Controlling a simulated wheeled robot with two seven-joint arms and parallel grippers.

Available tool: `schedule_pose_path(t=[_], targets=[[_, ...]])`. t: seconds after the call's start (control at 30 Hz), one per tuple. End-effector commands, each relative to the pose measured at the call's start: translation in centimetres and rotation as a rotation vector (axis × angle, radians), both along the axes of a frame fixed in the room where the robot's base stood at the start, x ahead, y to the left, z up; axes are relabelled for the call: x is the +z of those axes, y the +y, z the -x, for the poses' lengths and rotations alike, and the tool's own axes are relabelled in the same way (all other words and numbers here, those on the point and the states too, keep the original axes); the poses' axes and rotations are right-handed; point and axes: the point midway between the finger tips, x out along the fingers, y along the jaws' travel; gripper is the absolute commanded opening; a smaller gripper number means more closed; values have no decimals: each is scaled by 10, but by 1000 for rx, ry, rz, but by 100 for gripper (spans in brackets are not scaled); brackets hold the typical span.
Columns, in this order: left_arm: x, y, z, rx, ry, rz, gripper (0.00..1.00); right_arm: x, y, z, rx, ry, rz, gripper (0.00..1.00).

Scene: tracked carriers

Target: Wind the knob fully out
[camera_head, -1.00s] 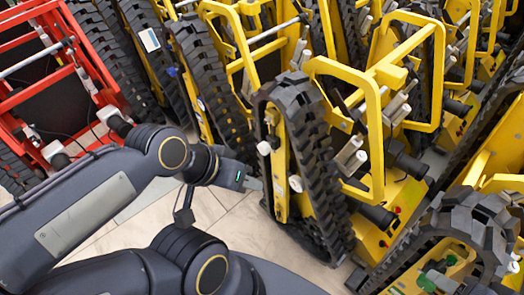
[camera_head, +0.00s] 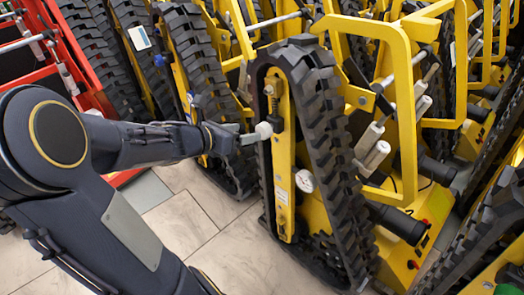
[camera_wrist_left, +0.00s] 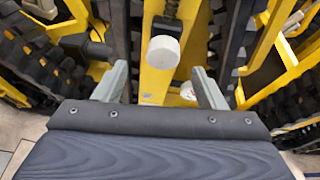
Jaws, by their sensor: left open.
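A pale round knob (camera_head: 264,130) sits on the yellow track frame (camera_head: 283,160) of the nearest carrier, below a threaded bolt. The knob also shows in the left wrist view (camera_wrist_left: 163,52), just beyond the fingertips and between their lines. My left gripper (camera_head: 251,136) is open, with its fingers on either side of the knob's line. In the left wrist view the gripper (camera_wrist_left: 161,76) holds nothing between its two grey fingers. Whether a fingertip touches the knob cannot be told. My right gripper is not in view.
A white disc (camera_head: 305,181) sits lower on the same carrier, near its black rubber track (camera_head: 330,160). More yellow carriers stand close behind and to the right. A red frame (camera_head: 85,75) stands at the left. Tiled floor (camera_head: 205,225) is bare in front.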

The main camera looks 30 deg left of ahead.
Motion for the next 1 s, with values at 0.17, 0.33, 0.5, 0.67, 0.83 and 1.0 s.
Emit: schedule_pose_path(t=[0.17, 0.33, 0.5, 0.67, 0.83, 1.0], targets=[[-13, -5, -5, -70, -23, -48, 65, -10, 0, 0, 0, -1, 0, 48], [-23, -13, -28, -69, -24, -44, 65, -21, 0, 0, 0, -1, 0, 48], [-32, -20, -51, -67, -24, -44, 65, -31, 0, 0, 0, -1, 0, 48], [-36, -24, -64, -63, -22, -46, 65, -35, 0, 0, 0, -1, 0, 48], [-35, -25, -66, -62, -21, -48, 65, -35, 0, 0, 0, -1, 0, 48], [-35, -25, -66, -62, -21, -47, 61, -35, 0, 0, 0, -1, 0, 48]])
